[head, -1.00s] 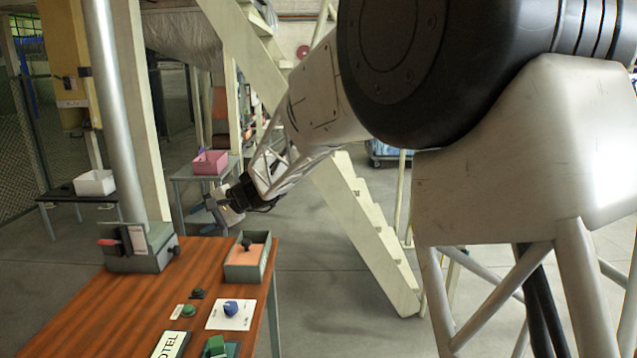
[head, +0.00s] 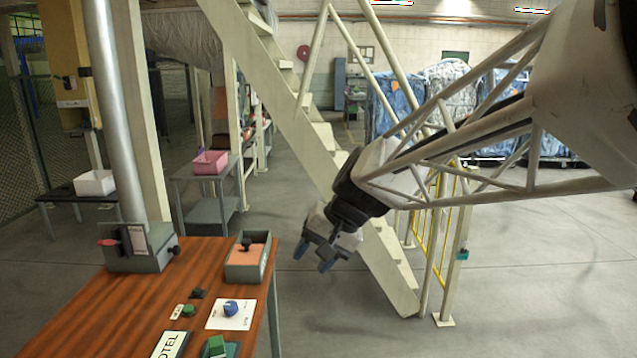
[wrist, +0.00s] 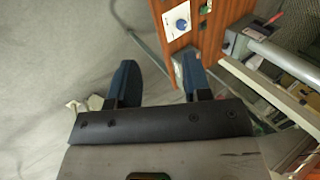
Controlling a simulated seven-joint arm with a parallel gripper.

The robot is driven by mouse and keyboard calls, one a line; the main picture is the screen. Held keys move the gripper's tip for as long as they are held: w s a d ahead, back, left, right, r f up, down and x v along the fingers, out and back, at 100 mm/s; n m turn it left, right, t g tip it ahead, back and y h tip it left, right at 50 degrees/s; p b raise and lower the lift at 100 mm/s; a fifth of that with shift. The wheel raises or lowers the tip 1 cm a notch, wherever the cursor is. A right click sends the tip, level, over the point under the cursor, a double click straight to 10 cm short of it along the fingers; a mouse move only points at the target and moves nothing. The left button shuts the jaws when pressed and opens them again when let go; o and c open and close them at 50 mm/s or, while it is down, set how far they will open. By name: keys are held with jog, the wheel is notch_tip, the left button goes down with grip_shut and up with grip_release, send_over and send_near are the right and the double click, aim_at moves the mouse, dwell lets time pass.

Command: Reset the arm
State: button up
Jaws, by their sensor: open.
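My gripper (head: 313,258) is open and empty in the head view. It hangs in the air to the right of the wooden table (head: 110,318), apart from it, with its two blue fingers pointing down. In the wrist view my gripper (wrist: 160,82) shows both blue fingers spread apart with nothing between them. My arm reaches in from the upper right of the head view.
The table holds a grey box with a lever (head: 142,247), an orange-topped tray (head: 247,262), a white panel with a blue knob (head: 231,314) and a sign (head: 170,345). Stairs (head: 345,240) stand behind my gripper. A yellow railing (head: 432,235) is to the right.

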jog(key=s+d+f+h, duration=0.2)
jog(key=s+d+h, duration=0.1)
jog(key=s+d, duration=0.6)
jog(key=s+d+f+t+h, duration=0.1)
jog(key=s+d+f+h, duration=0.2)
jog(key=s+d, duration=0.7)
jog(key=s, duration=0.2)
jog(key=shift+s+d+f+n+t, duration=0.2)
jog(key=shift+s+f+n+t, duration=0.1)
jog(key=shift+f, duration=0.05)
dwell(0.6)
